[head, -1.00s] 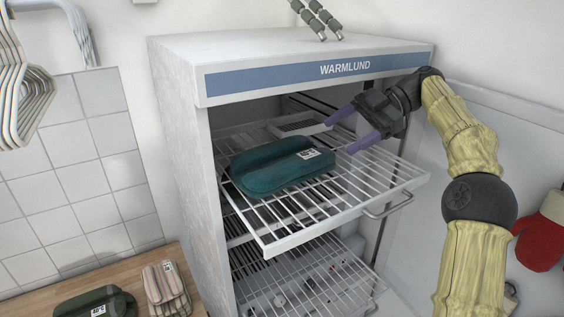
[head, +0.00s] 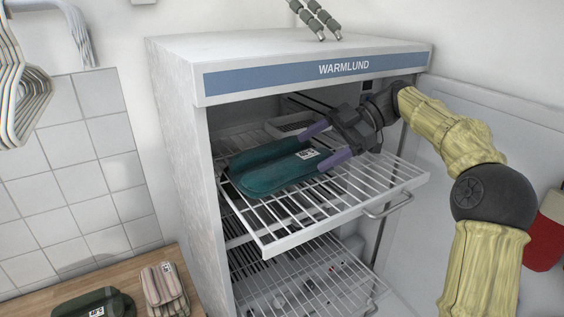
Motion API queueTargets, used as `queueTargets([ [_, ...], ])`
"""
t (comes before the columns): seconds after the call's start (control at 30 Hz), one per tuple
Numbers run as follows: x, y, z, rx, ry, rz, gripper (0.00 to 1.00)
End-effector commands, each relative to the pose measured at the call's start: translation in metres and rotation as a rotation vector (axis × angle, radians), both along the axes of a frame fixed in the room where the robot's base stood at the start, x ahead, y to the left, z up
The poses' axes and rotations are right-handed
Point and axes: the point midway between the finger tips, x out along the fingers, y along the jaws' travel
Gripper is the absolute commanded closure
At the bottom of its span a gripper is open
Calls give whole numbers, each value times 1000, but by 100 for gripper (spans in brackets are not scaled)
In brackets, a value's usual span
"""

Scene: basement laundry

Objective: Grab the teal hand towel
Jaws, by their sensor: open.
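The teal hand towel (head: 268,169) lies folded on the pulled-out upper wire rack (head: 283,241) of the white cabinet, with a white label on its right end. My gripper (head: 325,143) is open, its two purple fingers pointing left at the towel's labelled right end. One finger is on the far side and the other on the near side of that end. I cannot tell whether the fingers touch the towel or the rack.
The WARMLUND cabinet (head: 172,130) surrounds the rack, with its top panel above my gripper. A lower wire rack (head: 300,285) holds small items. A dark green folded towel (head: 75,308) and a pink one (head: 163,290) lie on the wooden counter. A red mitt (head: 545,240) hangs at right.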

Motion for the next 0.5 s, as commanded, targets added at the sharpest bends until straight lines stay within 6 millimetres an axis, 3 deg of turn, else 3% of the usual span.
queueTargets([
  [0.5,-16,26,-14,-1,2,1,22],
])
